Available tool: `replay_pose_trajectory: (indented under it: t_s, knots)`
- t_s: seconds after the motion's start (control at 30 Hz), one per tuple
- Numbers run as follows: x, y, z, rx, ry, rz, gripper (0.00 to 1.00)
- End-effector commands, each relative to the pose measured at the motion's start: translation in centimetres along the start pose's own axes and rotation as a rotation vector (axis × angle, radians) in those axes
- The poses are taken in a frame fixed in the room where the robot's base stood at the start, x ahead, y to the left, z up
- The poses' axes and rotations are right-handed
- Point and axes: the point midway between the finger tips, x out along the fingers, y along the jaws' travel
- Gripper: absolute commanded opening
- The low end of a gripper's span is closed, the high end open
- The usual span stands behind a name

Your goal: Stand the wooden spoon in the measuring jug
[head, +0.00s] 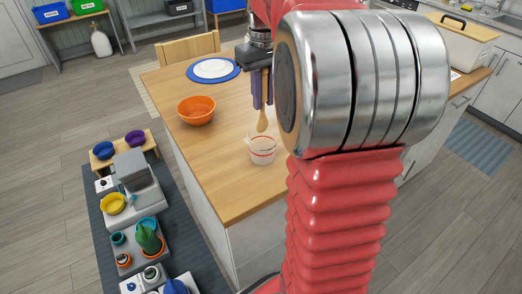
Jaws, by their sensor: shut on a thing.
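The wooden spoon (262,121) hangs upright below my gripper (262,103), with its bowl end down. My gripper is shut on its upper part. The measuring jug (262,151) is clear with red markings and stands on the wooden counter (215,187), near its front edge. The spoon's lower end is at the jug's rim in the picture; I cannot tell whether it is inside, above or behind it. My arm covers the area right of the jug.
An orange bowl (196,110) stands left of the jug. A white plate on a blue mat (233,75) lies farther back. A wooden chair (188,47) stands behind the counter. Low stands with bowls and pots are on the floor at left. The counter's front left is clear.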

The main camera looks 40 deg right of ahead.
Motion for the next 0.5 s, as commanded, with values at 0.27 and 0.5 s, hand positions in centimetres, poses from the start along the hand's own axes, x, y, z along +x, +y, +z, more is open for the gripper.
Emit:
replay_pose_trajectory:
  t_s: [0.27,0.5]
  knots:
    - [3.7,-0.1,0.1,-0.001,-0.005,-0.002,0.00]
    - [6.1,-0.1,0.0,-0.002,-0.001,0.000,0.00]
